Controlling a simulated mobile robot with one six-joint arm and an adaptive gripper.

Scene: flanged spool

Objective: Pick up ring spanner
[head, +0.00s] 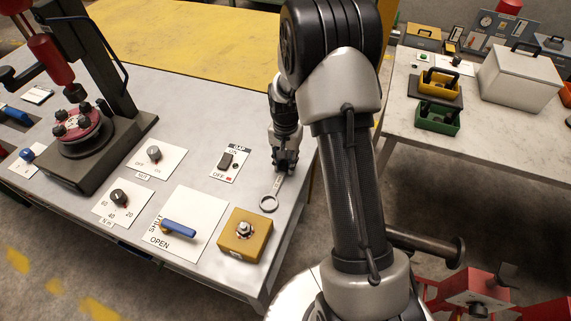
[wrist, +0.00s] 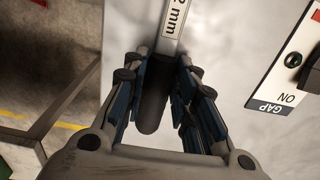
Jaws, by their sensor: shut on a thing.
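The ring spanner (head: 270,200) is a grey metal tool near the right edge of the workbench (head: 209,182). Its ring end points toward the front of the bench in the head view. My gripper (head: 285,166) is over its other end, with the fingers pointing down. In the wrist view my gripper (wrist: 156,85) is shut on the dark handle of the spanner (wrist: 153,103). A white label ending in "2 mm" shows on the shaft beyond the fingers. The ring end is out of the wrist view. I cannot tell whether the spanner is clear of the bench top.
A switch plate marked GAP (head: 229,164) lies left of my gripper. A yellow box with a knob (head: 241,236) and a SHUT/OPEN plate with a blue lever (head: 184,230) stand nearer the front. A second table (head: 398,133) with boxes is at the right.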

